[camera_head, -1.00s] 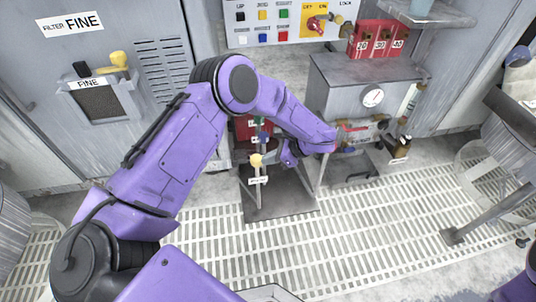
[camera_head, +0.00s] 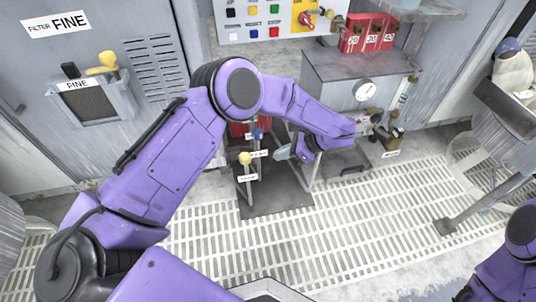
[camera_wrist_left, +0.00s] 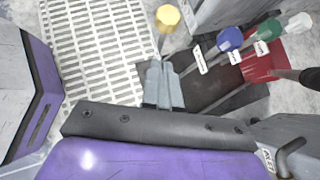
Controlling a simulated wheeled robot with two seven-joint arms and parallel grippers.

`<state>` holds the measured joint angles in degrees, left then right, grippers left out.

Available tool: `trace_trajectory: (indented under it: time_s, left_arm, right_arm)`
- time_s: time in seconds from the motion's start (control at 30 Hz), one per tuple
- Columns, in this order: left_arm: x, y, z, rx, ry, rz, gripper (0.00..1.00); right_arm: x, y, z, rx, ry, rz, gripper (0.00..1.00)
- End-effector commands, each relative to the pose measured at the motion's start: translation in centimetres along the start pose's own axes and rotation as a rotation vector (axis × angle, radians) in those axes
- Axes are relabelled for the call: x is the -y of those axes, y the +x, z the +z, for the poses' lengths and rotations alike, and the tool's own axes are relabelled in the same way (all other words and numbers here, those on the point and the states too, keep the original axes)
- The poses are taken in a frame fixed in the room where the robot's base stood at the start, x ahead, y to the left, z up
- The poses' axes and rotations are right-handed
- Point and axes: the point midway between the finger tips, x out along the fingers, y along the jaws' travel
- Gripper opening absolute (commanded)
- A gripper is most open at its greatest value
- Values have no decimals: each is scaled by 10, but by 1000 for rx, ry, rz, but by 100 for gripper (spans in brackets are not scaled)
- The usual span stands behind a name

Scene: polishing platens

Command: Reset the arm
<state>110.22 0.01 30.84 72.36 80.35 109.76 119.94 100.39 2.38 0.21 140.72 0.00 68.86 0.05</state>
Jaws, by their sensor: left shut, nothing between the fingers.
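My left gripper (camera_head: 282,152) hangs in front of the grey machine, its fingers pointing left near the knobbed levers. In the left wrist view its two grey fingers (camera_wrist_left: 163,86) are together with nothing between them. A yellow-knobbed lever (camera_head: 245,158) stands just left of the fingers and shows past their tips in the left wrist view (camera_wrist_left: 168,16). A blue-knobbed lever (camera_head: 258,133) stands behind it. The gripper appears apart from both. My right arm (camera_head: 510,260) shows at the lower right edge; its gripper is out of view.
Green (camera_wrist_left: 268,28) and white (camera_wrist_left: 299,25) knobs stand farther right in the wrist view. A grey box with a gauge (camera_head: 367,90) is behind my left forearm. Red numbered boxes (camera_head: 368,32) sit above. The grated floor (camera_head: 350,225) in front is clear.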

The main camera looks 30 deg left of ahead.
Motion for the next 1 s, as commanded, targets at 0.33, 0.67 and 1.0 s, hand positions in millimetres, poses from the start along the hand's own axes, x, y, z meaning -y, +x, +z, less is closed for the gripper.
trace_trajectory:
  time_s: [0.33,0.67,1.0]
  left_arm:
    - [0,-48,-1,1,4,-3,0]
    - [13,-47,-2,10,277,-79,0]
    - [-21,92,-44,1127,2550,-422,0]
  right_arm:
    - [-1,-10,-5,-2,-2,1,0]
    - [-1,-10,-5,-2,-2,1,0]
    - [-1,-10,-5,-2,-2,1,0]
